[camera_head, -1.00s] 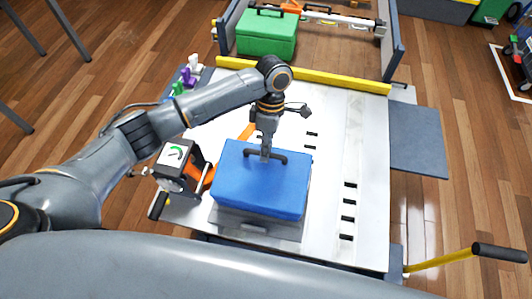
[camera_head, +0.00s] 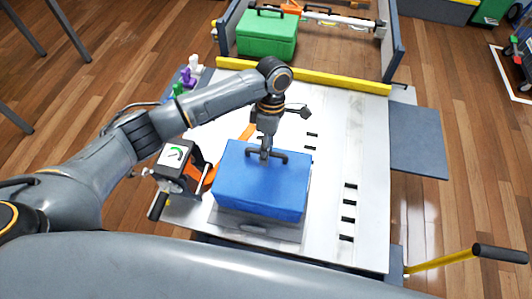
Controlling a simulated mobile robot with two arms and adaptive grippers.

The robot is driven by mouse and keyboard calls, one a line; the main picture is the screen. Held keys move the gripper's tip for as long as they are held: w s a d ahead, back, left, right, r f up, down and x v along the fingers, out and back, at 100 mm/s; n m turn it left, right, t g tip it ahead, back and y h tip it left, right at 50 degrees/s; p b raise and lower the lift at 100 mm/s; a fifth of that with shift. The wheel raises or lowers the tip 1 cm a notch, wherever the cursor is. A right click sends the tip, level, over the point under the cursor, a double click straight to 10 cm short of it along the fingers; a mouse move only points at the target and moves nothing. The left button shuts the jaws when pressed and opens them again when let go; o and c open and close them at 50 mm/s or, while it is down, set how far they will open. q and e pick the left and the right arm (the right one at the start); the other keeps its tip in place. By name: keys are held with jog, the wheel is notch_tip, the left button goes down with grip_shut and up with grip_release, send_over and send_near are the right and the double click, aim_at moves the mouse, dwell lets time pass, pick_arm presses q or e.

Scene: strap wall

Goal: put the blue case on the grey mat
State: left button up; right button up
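The blue case (camera_head: 262,185) is a box with a dark handle on top, low in the middle of the head view. The fingertips are small and partly hidden. A flat dark grey mat-like panel (camera_head: 418,141) lies at the table's right side, with nothing on it. My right gripper is out of view.
A green case (camera_head: 267,39) stands in a walled bay behind a yellow bar (camera_head: 310,77). A black device with a dial (camera_head: 176,155) and an orange strap stand left of the blue case. A yellow lever (camera_head: 440,262) sticks out at the front right.

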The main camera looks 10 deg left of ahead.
pick_arm(q)
jog(key=v, duration=1)
jog(key=shift+r+p, duration=0.25)
jog(key=shift+p, duration=0.05)
